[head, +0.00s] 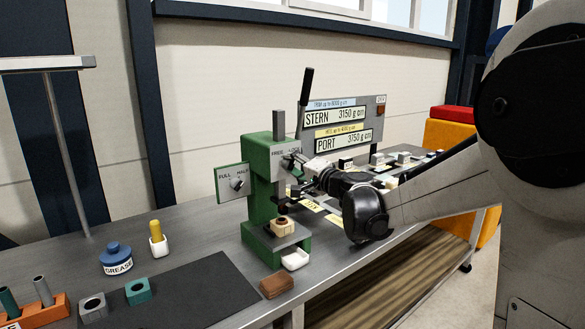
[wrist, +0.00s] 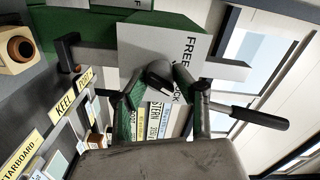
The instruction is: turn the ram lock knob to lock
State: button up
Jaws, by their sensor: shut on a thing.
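The green press (head: 262,185) stands on the bench, with a grey plate marked FREE and LOCK near its top. In the head view my gripper reaches this plate from the right and largely covers the ram lock knob. In the wrist view the dark knob (wrist: 158,82) sits in front of the FREE/LOCK plate (wrist: 205,62), and my gripper (wrist: 160,76) is shut on it with a finger on each side. The FREE wording is readable; LOCK is partly covered by a finger. I cannot tell exactly which mark the knob points to.
A black-handled lever (head: 306,88) rises behind the press; in the wrist view its handle (wrist: 250,117) lies right of my fingers. A FULL/HALF panel (head: 232,183) sticks out left. STERN and PORT signs (head: 337,115) stand behind. A grease pot (head: 116,260) is left on the bench.

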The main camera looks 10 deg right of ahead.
jog(key=shift+m+b, duration=0.3)
jog(key=shift+m, duration=1.3)
jog(key=o, duration=1.1)
jog(key=shift+o, duration=0.2)
jog(key=v, duration=1.2)
